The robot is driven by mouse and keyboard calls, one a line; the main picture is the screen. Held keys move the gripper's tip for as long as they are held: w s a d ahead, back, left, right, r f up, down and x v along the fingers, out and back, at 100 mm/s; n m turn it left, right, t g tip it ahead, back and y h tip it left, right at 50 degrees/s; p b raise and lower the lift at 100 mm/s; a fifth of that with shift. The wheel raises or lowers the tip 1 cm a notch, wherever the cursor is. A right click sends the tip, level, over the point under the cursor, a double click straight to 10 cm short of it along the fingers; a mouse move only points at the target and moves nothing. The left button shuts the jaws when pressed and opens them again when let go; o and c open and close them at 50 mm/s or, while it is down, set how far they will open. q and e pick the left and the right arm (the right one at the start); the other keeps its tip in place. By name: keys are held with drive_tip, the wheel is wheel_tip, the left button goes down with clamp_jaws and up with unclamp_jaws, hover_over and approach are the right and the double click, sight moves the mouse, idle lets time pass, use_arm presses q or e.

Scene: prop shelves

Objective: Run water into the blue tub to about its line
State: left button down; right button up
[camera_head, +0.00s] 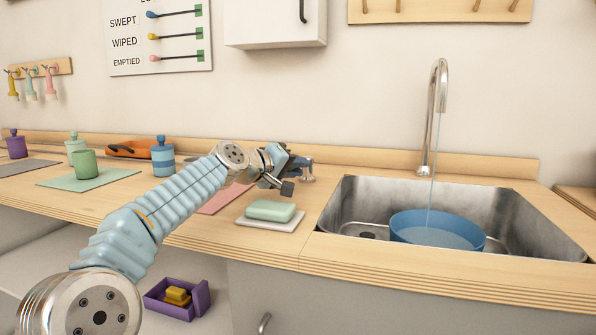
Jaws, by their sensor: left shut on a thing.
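The blue tub (398,228) stands in the metal sink under the curved tap (442,85). A thin stream of water (434,160) runs straight down from the spout into the tub. Water (437,237) seems to lie inside below the rim; I cannot make out the fill line. The gripper partly hides the handle. My right gripper is not in view.
A green soap bar (270,210) on a pale dish (262,223) lies just in front of my left gripper. The sink's front edge (430,262) is clear. Left are a green mug (84,164), a blue jar (162,158) and an orange tray (128,149).

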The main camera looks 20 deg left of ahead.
use_arm(q)
drive_tip(key=c, duration=1.1)
unclamp_jaws()
drive_tip(key=b+v, duration=0.2)
drive_tip(key=v, duration=1.1)
drive_tip(key=shift+s+a+r+b, duration=0.1)
drive_tip(key=shift+s+b, duration=0.25)
drive_tip(key=shift+s, duration=0.05)
